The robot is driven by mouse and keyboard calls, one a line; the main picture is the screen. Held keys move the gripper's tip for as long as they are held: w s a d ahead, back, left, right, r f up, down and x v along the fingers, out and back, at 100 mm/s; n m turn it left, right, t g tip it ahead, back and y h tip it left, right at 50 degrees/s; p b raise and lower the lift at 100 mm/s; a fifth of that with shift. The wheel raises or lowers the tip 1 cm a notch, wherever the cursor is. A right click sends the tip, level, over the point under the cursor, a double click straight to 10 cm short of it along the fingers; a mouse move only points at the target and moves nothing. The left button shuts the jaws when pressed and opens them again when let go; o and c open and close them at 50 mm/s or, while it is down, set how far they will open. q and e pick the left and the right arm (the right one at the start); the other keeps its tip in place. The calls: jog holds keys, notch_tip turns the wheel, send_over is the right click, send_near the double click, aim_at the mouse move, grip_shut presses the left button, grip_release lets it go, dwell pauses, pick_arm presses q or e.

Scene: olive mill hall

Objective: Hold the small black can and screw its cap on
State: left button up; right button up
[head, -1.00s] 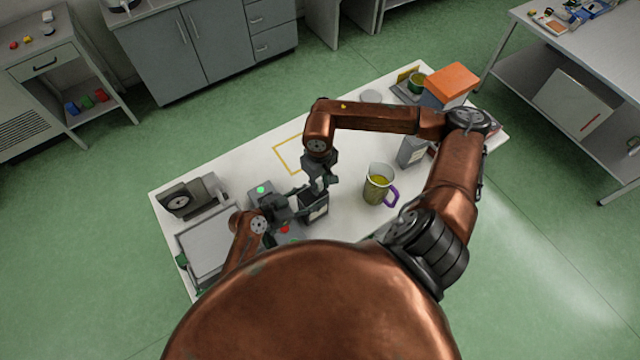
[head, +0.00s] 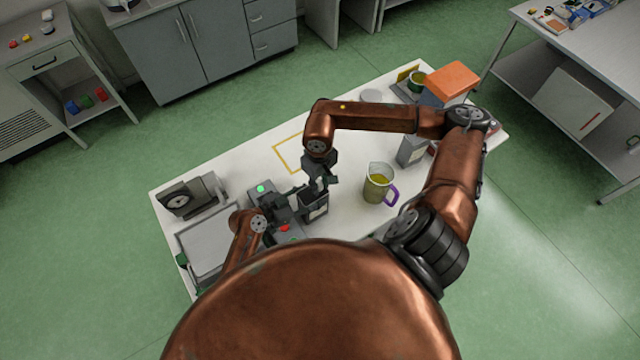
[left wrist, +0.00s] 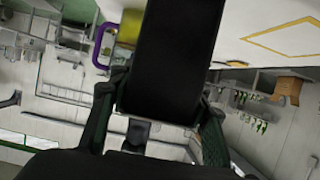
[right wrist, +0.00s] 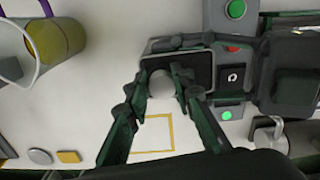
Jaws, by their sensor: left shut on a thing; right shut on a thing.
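The small black can (head: 316,207) stands at the table's near side, its pale label facing the front right. My left gripper (head: 294,207) is shut on the can from the left. In the left wrist view the can's dark side (left wrist: 175,60) fills the space between the fingers. My right gripper (head: 317,186) points down over the can's top. In the right wrist view its fingers are shut on a pale round cap (right wrist: 160,84) at the can's top (right wrist: 200,68). Whether the cap is seated on the threads cannot be told.
A jug with a purple handle (head: 378,184) stands right of the can. A grey can (head: 412,150) and an orange box (head: 453,82) are farther right. A device with green and red buttons (head: 262,195) is close on the left. A yellow outline (head: 287,160) lies on clear table behind.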

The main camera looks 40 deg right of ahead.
dwell(0.4)
jog(key=o, duration=1)
jog(key=shift+c, duration=0.9)
